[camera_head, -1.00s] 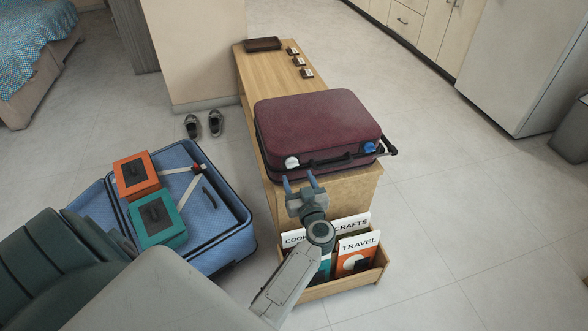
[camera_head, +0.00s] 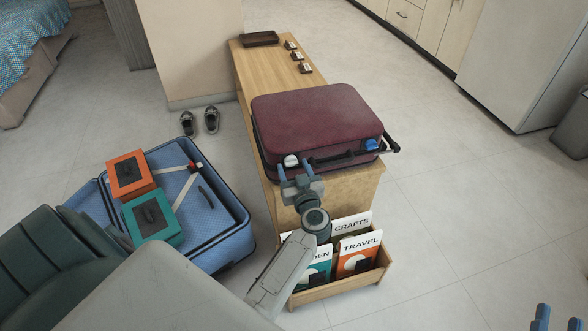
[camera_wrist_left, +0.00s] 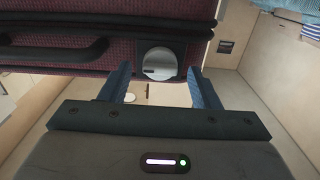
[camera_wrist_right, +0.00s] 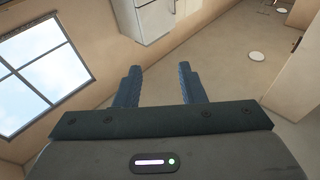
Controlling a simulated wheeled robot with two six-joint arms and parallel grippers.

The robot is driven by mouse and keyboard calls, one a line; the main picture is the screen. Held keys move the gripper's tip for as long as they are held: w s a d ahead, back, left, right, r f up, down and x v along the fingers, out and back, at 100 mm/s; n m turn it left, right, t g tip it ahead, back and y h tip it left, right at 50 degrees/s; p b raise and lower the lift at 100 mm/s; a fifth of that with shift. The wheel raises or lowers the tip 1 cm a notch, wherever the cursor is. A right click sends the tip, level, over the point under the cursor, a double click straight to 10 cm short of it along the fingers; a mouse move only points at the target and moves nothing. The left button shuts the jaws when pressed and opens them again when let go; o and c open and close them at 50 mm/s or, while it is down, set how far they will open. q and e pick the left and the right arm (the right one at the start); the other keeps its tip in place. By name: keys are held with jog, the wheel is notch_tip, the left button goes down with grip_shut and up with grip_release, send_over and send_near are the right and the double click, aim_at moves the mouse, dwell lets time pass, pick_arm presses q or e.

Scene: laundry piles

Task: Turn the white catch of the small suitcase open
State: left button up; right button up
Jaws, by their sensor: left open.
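The small maroon suitcase (camera_head: 318,120) lies flat on the wooden bench. Its white catch (camera_head: 291,160) is on the near side, left of the black handle (camera_head: 331,159), and a blue catch (camera_head: 371,145) is on the right. My left gripper (camera_head: 296,171) is open just in front of the white catch. In the left wrist view the round white catch (camera_wrist_left: 159,63) shows between and just beyond the open fingertips, with a bar across its face; I see no contact. My right gripper (camera_head: 557,312) shows at the lower right, and its fingers are apart and empty in the right wrist view (camera_wrist_right: 157,72).
The wooden bench (camera_head: 262,70) carries a dark tray (camera_head: 260,39) and small tagged items at its far end. A rack of books (camera_head: 340,287) stands at its near end. An open blue suitcase (camera_head: 232,242) with orange and teal boxes lies left. Floor on the right is clear.

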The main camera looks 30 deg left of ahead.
pick_arm(q)
jog(key=c, duration=1)
